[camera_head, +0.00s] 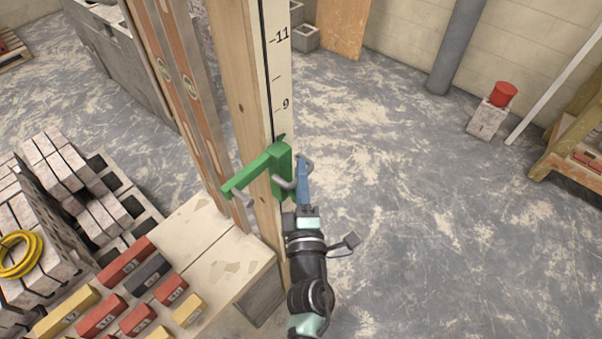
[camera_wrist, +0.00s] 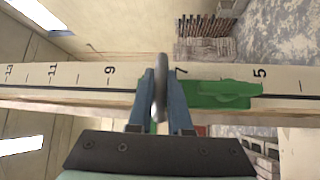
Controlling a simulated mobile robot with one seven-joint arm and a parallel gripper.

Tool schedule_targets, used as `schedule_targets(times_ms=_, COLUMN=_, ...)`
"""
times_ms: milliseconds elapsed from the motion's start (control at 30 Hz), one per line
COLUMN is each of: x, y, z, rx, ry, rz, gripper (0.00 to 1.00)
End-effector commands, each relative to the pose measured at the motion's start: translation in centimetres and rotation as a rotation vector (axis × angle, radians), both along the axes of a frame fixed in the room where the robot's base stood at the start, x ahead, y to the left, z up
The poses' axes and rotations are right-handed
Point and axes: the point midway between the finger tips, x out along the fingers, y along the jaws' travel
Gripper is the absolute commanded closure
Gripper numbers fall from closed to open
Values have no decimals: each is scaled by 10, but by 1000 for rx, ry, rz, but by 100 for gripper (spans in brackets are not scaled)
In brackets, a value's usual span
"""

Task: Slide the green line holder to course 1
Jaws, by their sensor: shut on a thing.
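The green line holder (camera_head: 281,163) sits around the upright timber post, on the scale side, below the mark 9 in the head view. Its green arm reaches out to the left. In the wrist view the green line holder (camera_wrist: 222,94) lies along the scale between the 7 and the 5. My gripper (camera_head: 302,178) is at the holder's right side, with its blue fingers closed on the grey handle. In the wrist view my gripper (camera_wrist: 161,102) has the grey handle (camera_wrist: 160,82) between its fingers. The scale's low marks are hidden in the head view.
The timber post (camera_head: 239,80) stands by a pale bench (camera_head: 215,252). Red, yellow and dark bricks (camera_head: 126,262) lie at lower left, near grey blocks and a yellow coil (camera_head: 20,254). A spirit level (camera_head: 174,80) leans left of the post.

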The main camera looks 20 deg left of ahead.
Motion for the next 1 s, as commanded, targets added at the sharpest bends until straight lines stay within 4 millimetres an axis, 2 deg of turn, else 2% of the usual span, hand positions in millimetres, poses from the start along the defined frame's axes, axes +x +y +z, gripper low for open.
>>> schedule_targets(times_ms=833, x=0, y=0, z=0, rx=0, ry=0, rz=-1, gripper=100)
schedule_targets(times_ms=1000, x=0, y=0, z=-7, rx=0, ry=0, rz=-1, gripper=100)
